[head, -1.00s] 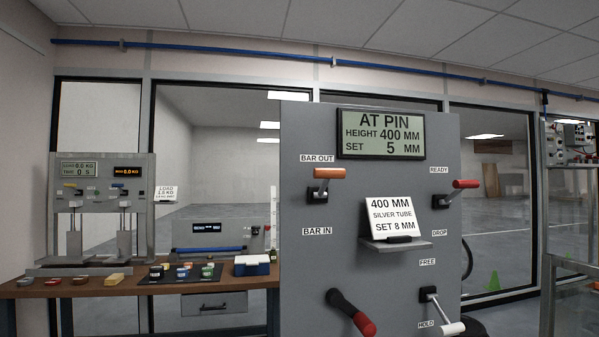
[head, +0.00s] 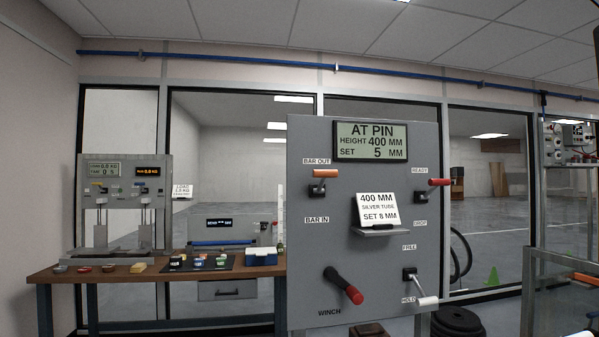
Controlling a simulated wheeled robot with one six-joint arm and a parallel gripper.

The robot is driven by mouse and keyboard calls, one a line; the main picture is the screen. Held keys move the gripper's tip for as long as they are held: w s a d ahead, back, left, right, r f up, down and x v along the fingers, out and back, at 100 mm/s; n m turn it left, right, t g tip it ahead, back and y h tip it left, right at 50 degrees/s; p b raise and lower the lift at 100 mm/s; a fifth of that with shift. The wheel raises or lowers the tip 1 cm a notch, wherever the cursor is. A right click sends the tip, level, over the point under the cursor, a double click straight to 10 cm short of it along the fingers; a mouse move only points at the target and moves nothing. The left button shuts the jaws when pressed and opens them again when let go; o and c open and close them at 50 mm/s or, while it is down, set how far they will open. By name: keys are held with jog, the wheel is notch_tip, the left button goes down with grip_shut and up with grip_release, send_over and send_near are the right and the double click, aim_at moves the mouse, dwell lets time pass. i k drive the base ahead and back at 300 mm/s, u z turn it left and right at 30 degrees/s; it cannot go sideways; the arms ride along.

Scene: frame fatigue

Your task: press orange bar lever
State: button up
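The orange bar lever (head: 326,173) is on the upper left of the grey panel (head: 305,262) in the head view. Its orange grip sits at the top of a dark slot mount, at the "BAR OUT" label, with "BAR IN" below. The display (head: 371,142) above reads "AT PIN, HEIGHT 400 MM, SET 5 MM". My gripper is not in view.
The panel also bears a red lever (head: 439,182), a white-gripped lever (head: 427,300), a red-ended winch crank (head: 354,294) and a card (head: 377,210) on a small shelf. A wooden bench (head: 105,275) with several small items stands left. Black discs (head: 456,321) lie right of the panel.

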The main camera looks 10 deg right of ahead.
aim_at(323, 174)
jog(key=u, duration=0.55)
jog(key=k, duration=0.65)
jog(key=u, duration=0.15)
jog(key=i, duration=1.6)
jog(key=z, duration=0.35)
